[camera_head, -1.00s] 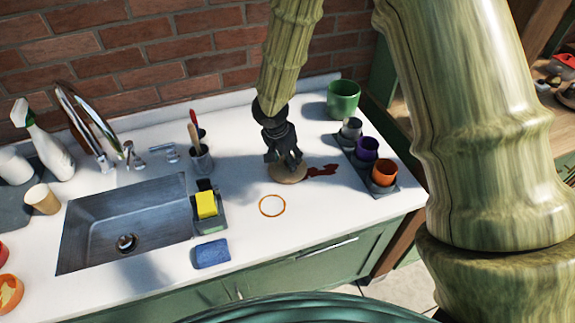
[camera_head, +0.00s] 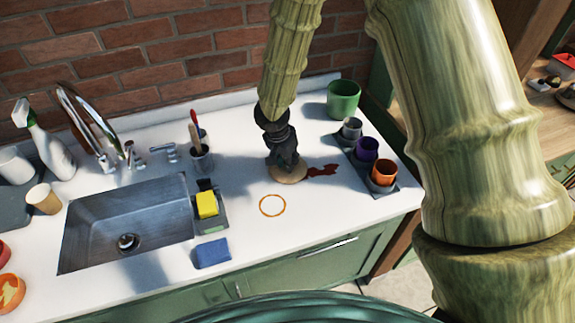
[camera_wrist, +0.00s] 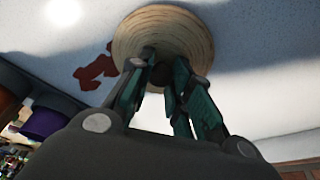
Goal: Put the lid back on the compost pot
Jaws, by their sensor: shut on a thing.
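The lid (camera_head: 292,174) is a round, pale wooden disc, lying on or very close to the white counter. In the wrist view, the lid (camera_wrist: 190,30) shows round wood grain and a dark knob at its middle. My gripper (camera_head: 285,160) points down over the lid. In the wrist view, my gripper (camera_wrist: 160,80) has its fingers closed around the knob, which they partly hide. A green pot (camera_head: 343,99), probably the compost pot, stands at the back right with its top uncovered.
A grey tray with grey, purple (camera_head: 366,149) and orange (camera_head: 383,172) cups stands to the right. A dark red stain (camera_head: 322,170) lies beside the lid, and an orange ring (camera_head: 272,205) in front. The sink (camera_head: 125,222), sponge (camera_head: 207,204) and blue cloth (camera_head: 212,253) are left.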

